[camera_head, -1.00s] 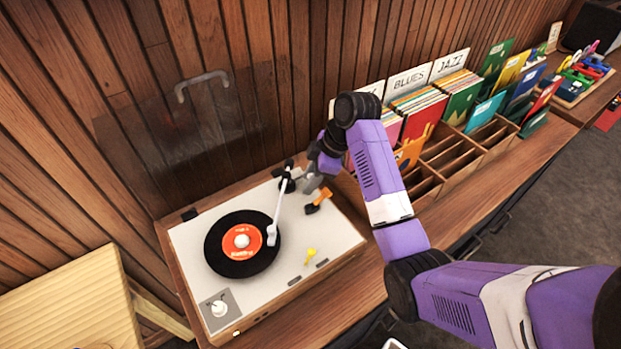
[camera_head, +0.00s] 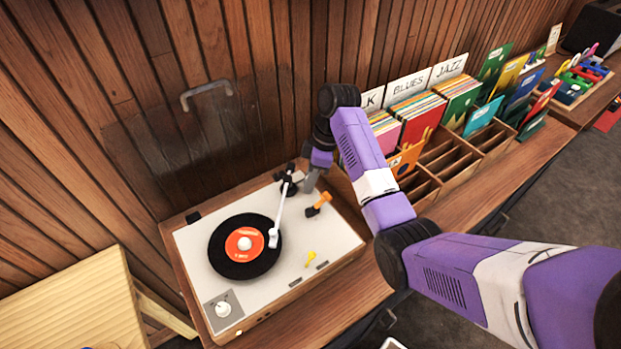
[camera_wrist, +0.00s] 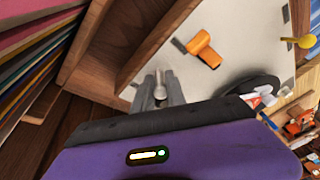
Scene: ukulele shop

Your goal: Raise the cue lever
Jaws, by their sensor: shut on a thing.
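The record player (camera_head: 330,240) stands on the wooden counter with a black record (camera_head: 230,262) on its platter. Its white tonearm (camera_head: 279,220) lies over the record. My gripper (camera_head: 311,180) is low over the player's back right corner, just right of the tonearm's base. In the wrist view, my gripper (camera_wrist: 159,80) has its grey fingers shut on a small silver rod-like piece, seemingly the cue lever (camera_wrist: 159,78). Its lower part is hidden between the fingers. An orange lever on a black base (camera_head: 320,203) is apart from the fingers; it also shows in the wrist view (camera_wrist: 201,48).
A small yellow lever (camera_head: 311,257) and a knob (camera_head: 222,309) are on the player's deck. A clear lid with a handle (camera_head: 206,92) rises behind. A wooden record rack (camera_head: 425,185) stands close to my arm's right.

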